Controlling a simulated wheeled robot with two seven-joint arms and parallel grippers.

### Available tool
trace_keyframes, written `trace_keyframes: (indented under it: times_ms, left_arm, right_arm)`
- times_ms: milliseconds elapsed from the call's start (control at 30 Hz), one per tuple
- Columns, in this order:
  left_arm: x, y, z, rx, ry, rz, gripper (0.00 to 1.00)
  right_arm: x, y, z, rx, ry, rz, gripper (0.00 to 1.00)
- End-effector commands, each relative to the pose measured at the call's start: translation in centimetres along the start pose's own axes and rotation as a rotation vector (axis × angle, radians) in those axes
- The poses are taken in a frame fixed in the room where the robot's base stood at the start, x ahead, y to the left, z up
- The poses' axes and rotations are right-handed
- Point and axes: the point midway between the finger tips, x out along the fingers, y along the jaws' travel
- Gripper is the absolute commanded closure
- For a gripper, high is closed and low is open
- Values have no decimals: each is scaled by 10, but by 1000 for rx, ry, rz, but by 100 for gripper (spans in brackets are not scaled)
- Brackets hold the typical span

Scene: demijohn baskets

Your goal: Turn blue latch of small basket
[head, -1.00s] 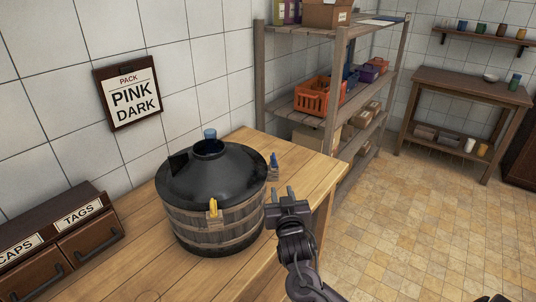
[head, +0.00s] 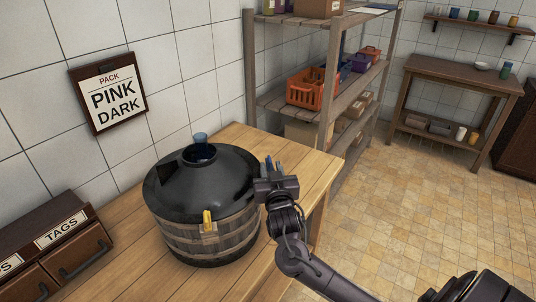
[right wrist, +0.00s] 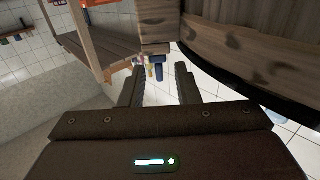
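The basket (head: 215,240) is a round, wood-staved tub with a black domed cover (head: 225,180), standing upright on the wooden table. The blue latch is on the basket's right side, mostly hidden by my gripper in the head view. In the right wrist view the blue latch (right wrist: 158,70) shows between the fingertips; I cannot tell whether they touch it. My right gripper (head: 272,168) is open, its fingers on either side of the latch in the picture. My left gripper is not in view.
A wall sign (head: 110,95) reads PACK PINK DARK. A drawer cabinet (head: 70,245) stands at the table's left. A shelf rack (head: 330,100) with an orange crate (head: 312,90) stands behind the table. The table (head: 315,165) is clear behind the basket on the right.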

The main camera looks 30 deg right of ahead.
Motion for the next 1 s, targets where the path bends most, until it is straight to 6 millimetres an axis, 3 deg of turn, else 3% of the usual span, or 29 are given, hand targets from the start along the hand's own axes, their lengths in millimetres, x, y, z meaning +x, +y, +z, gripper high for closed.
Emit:
trace_keyframes:
  times_ms: [100,300,700,933,1000]
  left_arm:
    - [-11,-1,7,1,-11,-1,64]
    - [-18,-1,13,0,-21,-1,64]
    - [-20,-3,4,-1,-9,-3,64]
    - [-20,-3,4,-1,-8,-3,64]
    - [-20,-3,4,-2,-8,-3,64]
  right_arm:
    - [21,0,-5,-2,2,1,71]
    - [46,0,-2,-1,1,1,71]
    - [55,0,0,0,-1,0,71]
    - [54,0,0,0,-1,0,98]
    - [54,0,0,0,-1,0,100]
